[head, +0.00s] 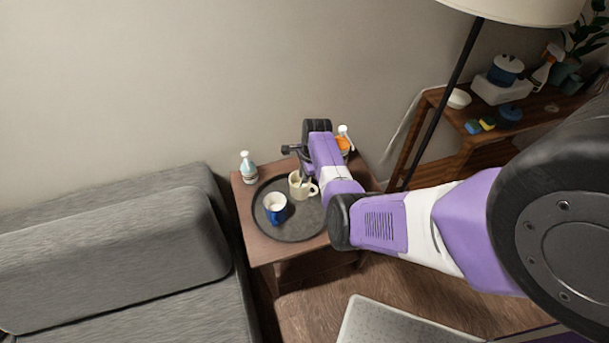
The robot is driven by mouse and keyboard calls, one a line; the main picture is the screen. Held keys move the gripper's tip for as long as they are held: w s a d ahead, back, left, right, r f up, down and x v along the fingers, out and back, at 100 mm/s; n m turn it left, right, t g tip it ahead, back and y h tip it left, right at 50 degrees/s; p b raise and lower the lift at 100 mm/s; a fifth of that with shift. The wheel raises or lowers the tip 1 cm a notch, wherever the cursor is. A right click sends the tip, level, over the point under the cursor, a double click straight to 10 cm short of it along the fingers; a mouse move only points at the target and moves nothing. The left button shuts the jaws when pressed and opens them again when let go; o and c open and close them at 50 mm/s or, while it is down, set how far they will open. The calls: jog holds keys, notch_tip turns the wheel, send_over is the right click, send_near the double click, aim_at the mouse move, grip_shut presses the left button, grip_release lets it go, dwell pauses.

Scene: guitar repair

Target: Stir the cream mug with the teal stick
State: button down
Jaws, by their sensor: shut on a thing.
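The cream mug (296,190) stands upright on a dark round tray (290,232), its handle to the right. My gripper (306,178) is just above and behind the mug's rim, mostly hidden by my own purple and white arm. It is shut on the teal stick, but the stick itself is too small and covered to make out. I cannot tell whether the stick's tip is inside the mug. A blue mug (278,215) with a pale inside stands on the tray, in front and to the left of the cream mug.
The tray lies on a small wooden side table (244,194). A pale bottle (248,168) stands at its back left; an orange container (343,145) is behind my arm. A grey sofa (120,245) is left, a lamp pole (440,105) and wooden shelf (470,145) right.

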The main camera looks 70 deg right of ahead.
jog(key=shift+s+a+r+p, duration=0.1)
jog(key=shift+s+r+p, duration=0.15)
jog(key=shift+r+p, duration=1.05)
jog(key=shift+s+a+r+p, duration=0.1)
jog(key=shift+s+r+p, duration=0.1)
jog(key=shift+r+p, duration=1.05)
jog(key=shift+s+r+p, duration=0.2)
jog(key=shift+r+p, duration=0.45)
jog(key=shift+r, duration=0.35)
jog(key=shift+s+a+r, duration=0.1)
jog(key=shift+s+r, duration=0.1)
jog(key=shift+r, duration=0.7)
jog(key=shift+r, duration=2.55)
